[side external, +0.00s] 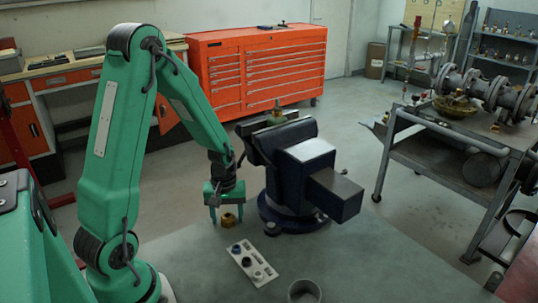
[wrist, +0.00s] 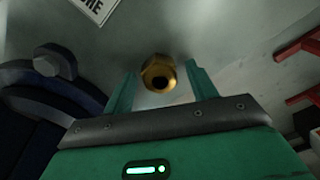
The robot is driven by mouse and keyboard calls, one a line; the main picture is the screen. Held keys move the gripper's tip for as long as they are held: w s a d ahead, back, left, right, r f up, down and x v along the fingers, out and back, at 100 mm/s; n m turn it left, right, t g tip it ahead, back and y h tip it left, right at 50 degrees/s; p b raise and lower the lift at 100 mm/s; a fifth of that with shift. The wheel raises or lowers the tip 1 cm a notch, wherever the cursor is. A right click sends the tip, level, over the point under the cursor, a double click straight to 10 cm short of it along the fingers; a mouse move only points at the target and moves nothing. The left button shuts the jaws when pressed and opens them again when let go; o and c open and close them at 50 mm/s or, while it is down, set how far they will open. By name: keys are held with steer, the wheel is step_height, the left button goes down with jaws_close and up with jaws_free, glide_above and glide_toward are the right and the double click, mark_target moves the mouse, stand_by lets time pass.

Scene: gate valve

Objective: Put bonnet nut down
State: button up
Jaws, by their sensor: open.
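The brass bonnet nut (side external: 229,219) sits on the grey-green bench top, just below and between the fingers of my gripper (side external: 226,212). In the wrist view the hexagonal nut (wrist: 158,73), with its dark bore, shows between the two green fingertips of my gripper (wrist: 158,84). A gap shows on each side of it, so my gripper is open around it and apart from it.
A dark blue vise (side external: 295,170) stands just right of my gripper, with a brass part (side external: 277,107) in its jaws. A white parts tray (side external: 252,264) holding several small parts lies in front, with a grey round cup (side external: 304,292) nearby. Bare bench (side external: 370,255) lies to the right.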

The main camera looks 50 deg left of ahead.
step_height(320, 180, up, 12)
stand_by(0.8)
steer(key=shift+d+r, duration=0.1)
steer(key=shift+r, duration=0.05)
stand_by(0.4)
steer(key=s+d+r+m+t, duration=0.5)
steer(key=s+d+r+m, duration=0.3)
steer(key=d+r+m, duration=0.4)
steer(key=shift+d+t, duration=0.3)
steer(key=shift+d, duration=0.35)
